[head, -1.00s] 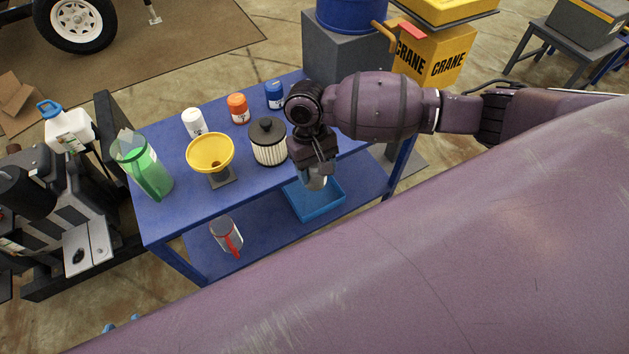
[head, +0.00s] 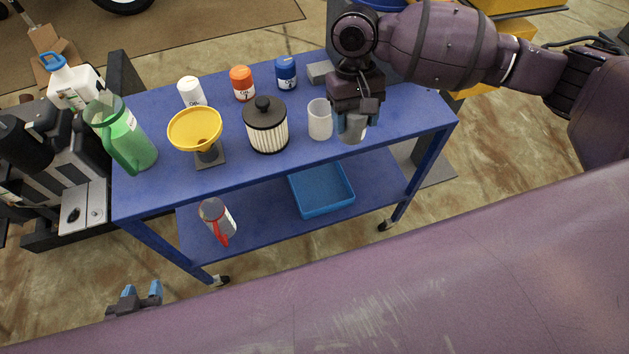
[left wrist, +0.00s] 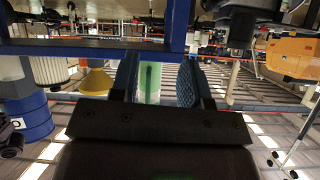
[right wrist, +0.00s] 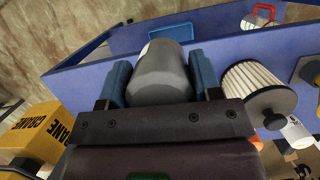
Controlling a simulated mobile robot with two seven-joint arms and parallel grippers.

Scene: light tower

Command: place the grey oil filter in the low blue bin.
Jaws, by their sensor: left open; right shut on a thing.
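My right gripper (head: 352,112) is shut on the grey oil filter (head: 352,131), which shows near the tabletop's front edge in the head view. In the right wrist view the grey filter (right wrist: 160,75) sits between the two blue fingers (right wrist: 160,84). The low blue bin (head: 322,186) stands on the lower shelf, below and left of the filter in the head view; its visible floor looks empty. My left gripper (head: 136,296) is open and empty at the lower left, away from the table. Its spread fingers also show in the left wrist view (left wrist: 155,80).
The blue table (head: 235,173) holds a white cup (head: 320,119), a black-topped pleated filter (head: 266,127), a yellow funnel (head: 195,129), a green jug (head: 123,139) and several small canisters.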

